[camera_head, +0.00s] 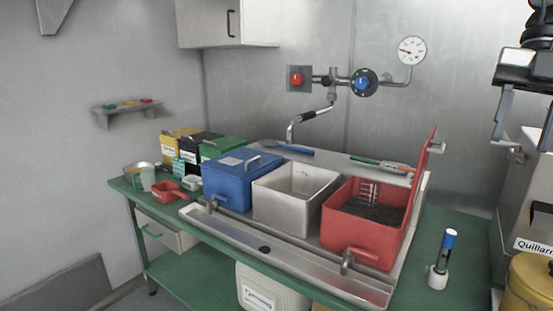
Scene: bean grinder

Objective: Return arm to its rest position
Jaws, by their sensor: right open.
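My right gripper (522,132) hangs at the upper right of the head view, partly cut off by the right edge. Its two fingers point down and stand apart, with nothing between them. It appears in front of a grey machine (525,190) at the right; the exact gap to it cannot be told. My left gripper and left arm are not in view.
A green bench (460,225) holds a steel sink tray (225,222) with a blue bin (232,185), a white bin (285,205) and an open red bin (355,235). A blue-topped device (440,262) stands at right. A yellow container (528,285) is at lower right.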

